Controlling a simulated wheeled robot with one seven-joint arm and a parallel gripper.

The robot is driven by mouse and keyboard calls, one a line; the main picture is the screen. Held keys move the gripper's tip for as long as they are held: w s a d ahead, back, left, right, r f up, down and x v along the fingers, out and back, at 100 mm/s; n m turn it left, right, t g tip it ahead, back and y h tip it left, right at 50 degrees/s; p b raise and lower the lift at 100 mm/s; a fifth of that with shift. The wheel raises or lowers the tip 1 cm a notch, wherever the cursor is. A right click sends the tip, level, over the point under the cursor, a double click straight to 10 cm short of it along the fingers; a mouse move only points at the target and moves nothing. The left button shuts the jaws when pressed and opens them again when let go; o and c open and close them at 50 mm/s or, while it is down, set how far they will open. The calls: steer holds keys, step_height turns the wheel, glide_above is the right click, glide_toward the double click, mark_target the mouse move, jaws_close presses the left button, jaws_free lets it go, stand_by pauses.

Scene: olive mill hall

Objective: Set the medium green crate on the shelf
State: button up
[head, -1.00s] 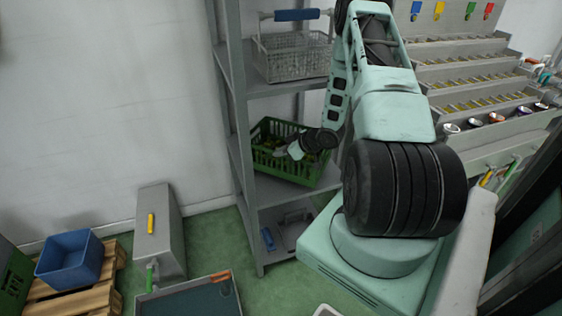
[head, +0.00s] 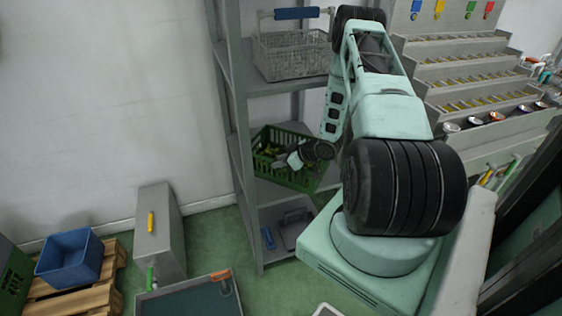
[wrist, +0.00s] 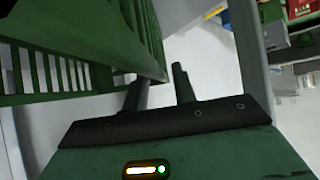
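The green crate (head: 285,181) is at the middle level of the grey shelf (head: 285,198), with yellowish and dark contents inside. It sits askew; I cannot tell whether its base fully rests on the board. My gripper (head: 294,160) reaches over the crate from the right in the head view. In the wrist view the slotted crate wall (wrist: 75,72) fills the upper left. My gripper (wrist: 160,82) has its two fingers close together at the crate's rim, with the rim's edge between them. The contact itself is partly hidden.
A wire basket (head: 290,55) with a blue handle stands on the board above. A grey item (head: 294,228) lies on the lowest board. A grey toolbox (head: 160,235), a blue bin (head: 70,258) on a pallet (head: 85,290) and an open tray (head: 190,299) stand on the floor.

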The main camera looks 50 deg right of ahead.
steer(key=shift+r, duration=0.2)
steer(key=v, duration=1.2)
steer(key=shift+f, duration=0.1)
